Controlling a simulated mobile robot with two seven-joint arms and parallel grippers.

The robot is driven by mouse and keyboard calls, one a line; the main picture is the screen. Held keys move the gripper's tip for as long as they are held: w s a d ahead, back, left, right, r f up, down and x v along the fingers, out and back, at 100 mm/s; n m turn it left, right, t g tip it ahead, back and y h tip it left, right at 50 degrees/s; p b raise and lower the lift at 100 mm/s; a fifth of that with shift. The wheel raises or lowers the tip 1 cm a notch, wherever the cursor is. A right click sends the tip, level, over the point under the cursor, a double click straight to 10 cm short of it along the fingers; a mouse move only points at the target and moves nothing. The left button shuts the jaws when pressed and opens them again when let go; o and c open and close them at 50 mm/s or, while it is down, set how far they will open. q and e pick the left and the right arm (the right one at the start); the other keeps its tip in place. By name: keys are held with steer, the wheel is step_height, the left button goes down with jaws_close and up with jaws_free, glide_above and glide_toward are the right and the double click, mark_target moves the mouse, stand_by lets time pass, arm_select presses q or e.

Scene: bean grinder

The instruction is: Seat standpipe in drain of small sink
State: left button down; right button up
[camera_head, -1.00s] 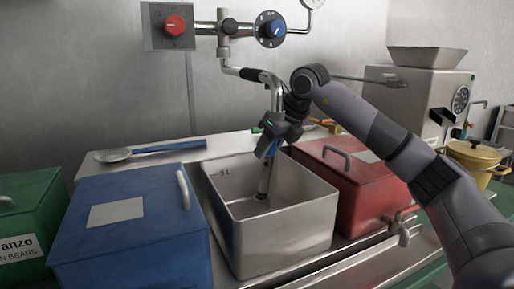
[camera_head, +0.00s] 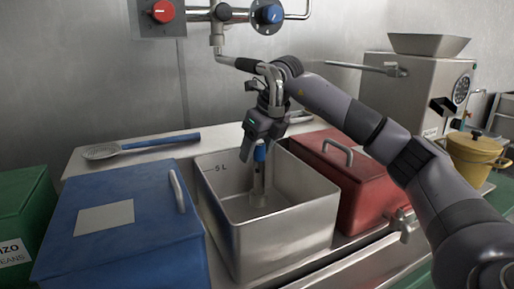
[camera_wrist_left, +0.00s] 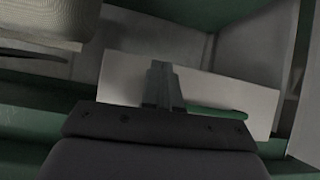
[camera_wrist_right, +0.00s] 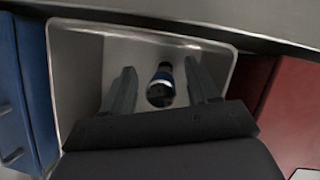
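The standpipe (camera_head: 258,184) is a short metal pipe with a blue band near its top. It stands about upright on the floor of the small steel sink (camera_head: 285,235), and its lower end hides the drain. My right gripper (camera_head: 259,149) is just above the pipe, pointing down.
A blue bin (camera_head: 115,235) stands left of the sink and a red bin (camera_head: 345,180) right of it. A blue-handled strainer (camera_head: 140,146) lies on the back ledge. The faucet pipe (camera_head: 235,62) hangs behind my right gripper. A steel grinder (camera_head: 405,95) stands at the right back.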

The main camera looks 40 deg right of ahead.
steer(key=shift+r, duration=0.1)
steer(key=shift+r, duration=0.2)
steer(key=v, duration=0.4)
steer(key=shift+r+p, duration=0.3)
steer(key=shift+p, duration=0.05)
steer(key=s+b, duration=0.2)
steer(key=s, duration=1)
steer(key=shift+d, duration=0.2)
steer(key=shift+s+f, duration=0.1)
steer(key=shift+s, duration=0.1)
